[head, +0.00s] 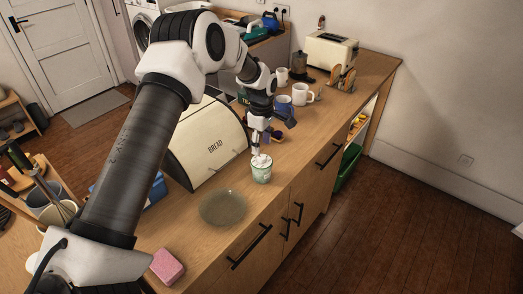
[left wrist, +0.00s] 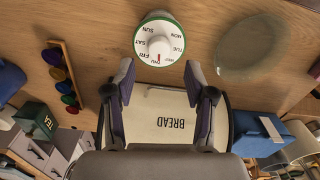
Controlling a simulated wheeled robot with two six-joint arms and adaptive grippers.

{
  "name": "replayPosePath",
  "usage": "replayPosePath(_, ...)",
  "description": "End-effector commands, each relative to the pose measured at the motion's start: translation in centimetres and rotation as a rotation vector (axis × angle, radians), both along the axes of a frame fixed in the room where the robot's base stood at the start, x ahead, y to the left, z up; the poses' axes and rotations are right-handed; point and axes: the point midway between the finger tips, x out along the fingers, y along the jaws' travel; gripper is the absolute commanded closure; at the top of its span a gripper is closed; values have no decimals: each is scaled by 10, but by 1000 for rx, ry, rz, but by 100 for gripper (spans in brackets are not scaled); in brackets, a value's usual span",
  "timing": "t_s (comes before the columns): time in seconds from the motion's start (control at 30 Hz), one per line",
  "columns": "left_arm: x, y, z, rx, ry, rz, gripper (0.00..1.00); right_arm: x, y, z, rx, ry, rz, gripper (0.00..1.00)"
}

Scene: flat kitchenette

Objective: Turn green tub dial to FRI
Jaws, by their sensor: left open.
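The green tub (head: 261,174) stands upright on the wooden counter, in front of the bread bin. Its white dial (left wrist: 159,45) faces the left wrist camera, with day names on the ring around it. A red mark on the dial points towards the picture's bottom, around THU, with FRI just to the left; the exact setting is hard to read. My left gripper (left wrist: 159,70) is open and empty, its fingers apart on the bread bin side of the dial in the wrist view. In the head view it is close above the tub (head: 260,148). My right gripper is not visible.
The cream bread bin (head: 210,140) stands close behind the tub. A glass plate (head: 222,208) lies nearer me, and a pink sponge (head: 167,266) at the counter's near end. Mugs (head: 301,94) and a toaster (head: 331,50) stand farther along. The counter's front edge is close to the tub.

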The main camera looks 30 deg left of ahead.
Motion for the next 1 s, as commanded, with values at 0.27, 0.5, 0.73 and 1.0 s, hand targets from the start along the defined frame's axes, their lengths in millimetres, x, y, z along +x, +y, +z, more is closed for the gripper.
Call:
replayPosePath(0.27, 0, 0, -43, 1, 1, -1, 45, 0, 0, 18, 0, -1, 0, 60)
replayPosePath(0.5, 1, 0, -49, 0, -2, -2, 45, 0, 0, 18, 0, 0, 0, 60)
replayPosePath(0.73, 0, 0, -48, 0, -1, -2, 100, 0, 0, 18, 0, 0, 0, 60)
replayPosePath(1.0, 0, 0, -49, 0, -1, -12, 100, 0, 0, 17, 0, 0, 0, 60)
